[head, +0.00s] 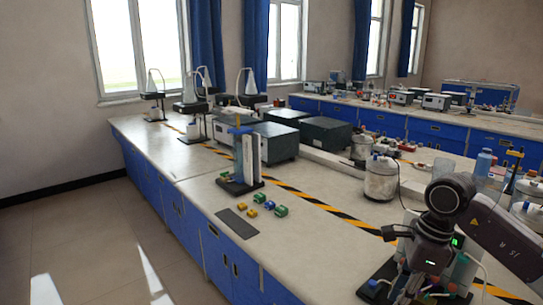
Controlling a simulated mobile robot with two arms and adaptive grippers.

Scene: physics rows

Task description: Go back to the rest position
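My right arm comes in from the right edge, over the near end of the lab bench (195,190). Its dark wrist and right gripper (408,286) point down at the lower right, in front of bench equipment. The fingertips blend into the dark equipment behind and cannot be made out clearly, nor whether they hold anything. My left gripper is not in view.
Several small yellow, blue and green pieces (281,211) lie beside a flat dark plate (237,223). A tall blue-and-white device (250,158) stands behind them. A steel canister (381,180) stands near the arm. Floor (90,245) at left is clear.

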